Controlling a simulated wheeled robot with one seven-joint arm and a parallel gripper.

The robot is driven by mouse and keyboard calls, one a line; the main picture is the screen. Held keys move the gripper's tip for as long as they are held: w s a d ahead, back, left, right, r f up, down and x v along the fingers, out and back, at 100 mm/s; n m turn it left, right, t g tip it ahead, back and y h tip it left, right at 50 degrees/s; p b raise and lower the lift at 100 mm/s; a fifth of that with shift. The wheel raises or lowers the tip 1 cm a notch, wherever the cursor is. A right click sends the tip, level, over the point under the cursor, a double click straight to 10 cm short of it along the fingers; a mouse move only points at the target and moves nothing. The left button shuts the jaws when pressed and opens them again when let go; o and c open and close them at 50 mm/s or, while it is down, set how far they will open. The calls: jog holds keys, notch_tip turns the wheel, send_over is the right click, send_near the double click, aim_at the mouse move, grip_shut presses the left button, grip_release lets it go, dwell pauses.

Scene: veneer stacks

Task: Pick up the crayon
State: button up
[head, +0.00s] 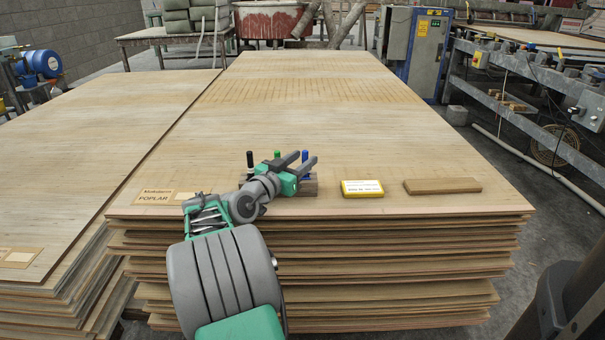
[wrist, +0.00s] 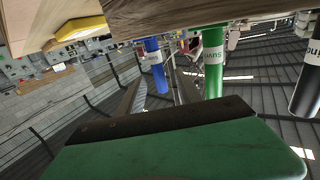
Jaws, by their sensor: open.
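Three crayons, black (head: 250,160), green (head: 277,155) and blue (head: 305,172), stand upright in a wooden block (head: 309,188) near the front edge of the veneer stack. In the upturned wrist view the blue crayon (wrist: 155,66), the green crayon (wrist: 213,62) and the black crayon (wrist: 308,80) hang down from the block (wrist: 200,18), with white labels. My gripper (head: 301,161) is open and empty, its fingers beside the crayons and partly covering the block and blue crayon in the head view. One dark-padded finger shows low in the wrist view.
A yellow-edged box with a white label (head: 362,188) and a brown wooden piece (head: 442,185) lie right of the block. A "POPLAR" card (head: 155,197) lies left. The veneer stack's top (head: 310,120) is clear behind. Another stack (head: 90,140) stands left.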

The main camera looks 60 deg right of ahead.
jog(key=shift+s+d+f, duration=0.1)
jog(key=shift+s+d, duration=0.05)
jog(key=shift+d, duration=0.9)
grip_shut()
